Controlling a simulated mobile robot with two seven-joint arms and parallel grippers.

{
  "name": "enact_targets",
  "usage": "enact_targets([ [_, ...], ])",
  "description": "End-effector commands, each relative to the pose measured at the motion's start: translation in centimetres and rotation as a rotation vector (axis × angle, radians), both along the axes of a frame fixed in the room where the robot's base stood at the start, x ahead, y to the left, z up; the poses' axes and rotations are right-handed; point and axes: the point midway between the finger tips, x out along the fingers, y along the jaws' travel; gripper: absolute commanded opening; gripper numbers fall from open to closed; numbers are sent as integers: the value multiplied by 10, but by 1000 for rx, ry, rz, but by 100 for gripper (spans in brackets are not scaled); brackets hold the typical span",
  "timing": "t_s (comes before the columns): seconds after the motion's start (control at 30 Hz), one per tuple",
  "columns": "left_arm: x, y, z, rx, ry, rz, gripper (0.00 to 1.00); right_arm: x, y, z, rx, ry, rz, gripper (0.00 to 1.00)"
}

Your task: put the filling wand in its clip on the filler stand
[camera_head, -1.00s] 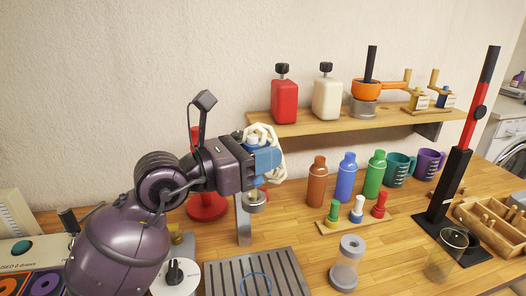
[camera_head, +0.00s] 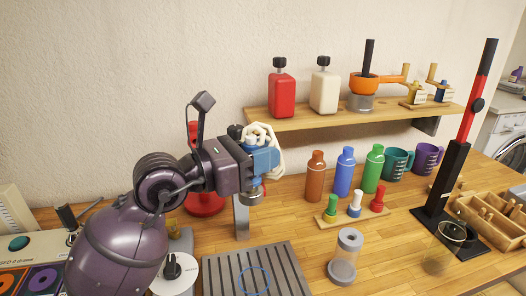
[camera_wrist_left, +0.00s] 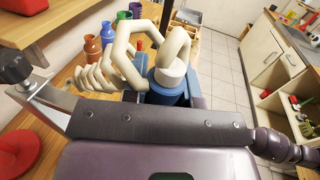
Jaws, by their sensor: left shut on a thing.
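My left gripper (camera_head: 264,160) is shut on the filling wand, which has a blue body with a white top (camera_wrist_left: 170,75) and a cream coiled hose (camera_head: 262,136). The hose also loops ahead of the gripper in the left wrist view (camera_wrist_left: 125,52). A grey upright post (camera_head: 241,217), seemingly part of the filler stand, stands behind the slotted tray (camera_head: 232,274). A small metal round part (camera_head: 250,194) shows at its top, just below the gripper. The gripper hides much of the wand and the post's top. I cannot tell whether the wand touches a clip. My right gripper is not in view.
A red stand (camera_head: 205,203) is behind my left arm. A shelf (camera_head: 360,122) with a red bottle (camera_head: 282,95) and a cream bottle (camera_head: 324,97) is on the wall. A black-and-red press (camera_head: 457,155) is farther right.

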Motion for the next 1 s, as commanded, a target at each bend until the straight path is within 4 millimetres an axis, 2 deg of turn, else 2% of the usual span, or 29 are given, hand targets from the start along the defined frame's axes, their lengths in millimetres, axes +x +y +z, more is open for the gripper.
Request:
enact_targets([
  [0.4,0,0,16,1,3,0,2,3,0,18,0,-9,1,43],
  [0.8,0,0,33,1,0,0,2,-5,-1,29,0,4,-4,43],
  [1.0,0,0,35,0,1,0,2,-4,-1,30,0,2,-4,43],
])
